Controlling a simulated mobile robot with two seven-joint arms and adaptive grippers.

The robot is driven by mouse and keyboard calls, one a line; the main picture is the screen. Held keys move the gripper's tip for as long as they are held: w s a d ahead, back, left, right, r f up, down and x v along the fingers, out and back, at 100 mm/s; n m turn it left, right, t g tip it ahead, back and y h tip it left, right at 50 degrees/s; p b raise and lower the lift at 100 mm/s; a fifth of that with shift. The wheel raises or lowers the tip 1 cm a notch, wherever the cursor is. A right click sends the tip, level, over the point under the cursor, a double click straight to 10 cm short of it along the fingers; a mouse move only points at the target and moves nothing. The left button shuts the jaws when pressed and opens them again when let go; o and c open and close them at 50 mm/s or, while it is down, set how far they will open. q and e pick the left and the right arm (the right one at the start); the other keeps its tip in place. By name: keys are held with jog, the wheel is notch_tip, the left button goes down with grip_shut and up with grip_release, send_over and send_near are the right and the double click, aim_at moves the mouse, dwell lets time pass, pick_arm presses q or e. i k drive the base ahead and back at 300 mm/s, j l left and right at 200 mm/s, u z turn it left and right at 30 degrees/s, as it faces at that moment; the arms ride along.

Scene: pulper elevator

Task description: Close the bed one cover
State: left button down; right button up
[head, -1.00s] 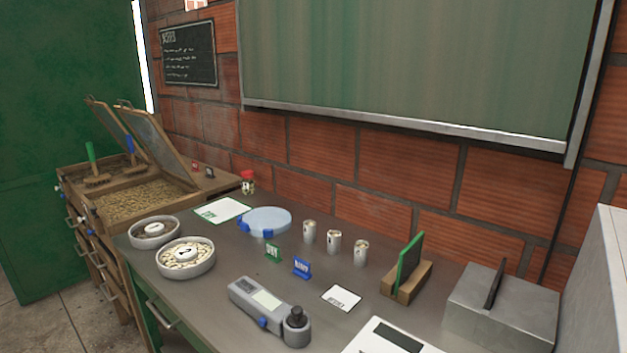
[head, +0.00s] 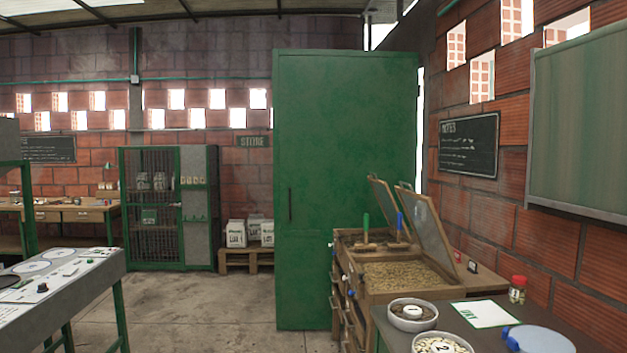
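The wooden drying-bed unit (head: 375,292) stands at the right of centre, beyond the grey bench. Two framed covers stand raised and tilted open on it. The nearer cover (head: 432,236) rises over a bed of pale beans (head: 408,275). The farther cover (head: 383,203) stands behind it, partly hidden. I cannot tell which of them is the bed one cover. A green-handled rake (head: 366,230) and a blue-handled rake (head: 401,230) rest upright on the far part of the unit. Neither of my grippers shows in the head view.
A tall green cabinet or panel (head: 335,150) stands just beyond the beds. Bowls (head: 412,313), a card (head: 486,314) and a red-lidded jar (head: 517,290) sit on the near bench. Another table (head: 90,275) stands at left. Open floor (head: 200,300) lies between them.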

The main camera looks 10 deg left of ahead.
aim_at(385, 201)
jog(key=i+j+u, duration=0.15)
jog(key=i+u, duration=0.15)
jog(key=i, duration=0.2)
jog(key=i+u, duration=0.3)
jog(key=i, duration=1.1)
jog(key=i+j, duration=0.1)
jog(key=i, duration=0.7)
jog(key=i+z, duration=0.45)
jog(key=i+j+z, duration=0.2)
jog(key=z, duration=0.25)
jog(key=i+j+z, duration=0.3)
jog(key=z, duration=0.15)
jog(key=i+j+z, duration=0.3)
jog(key=z, duration=0.15)
jog(key=j, duration=0.1)
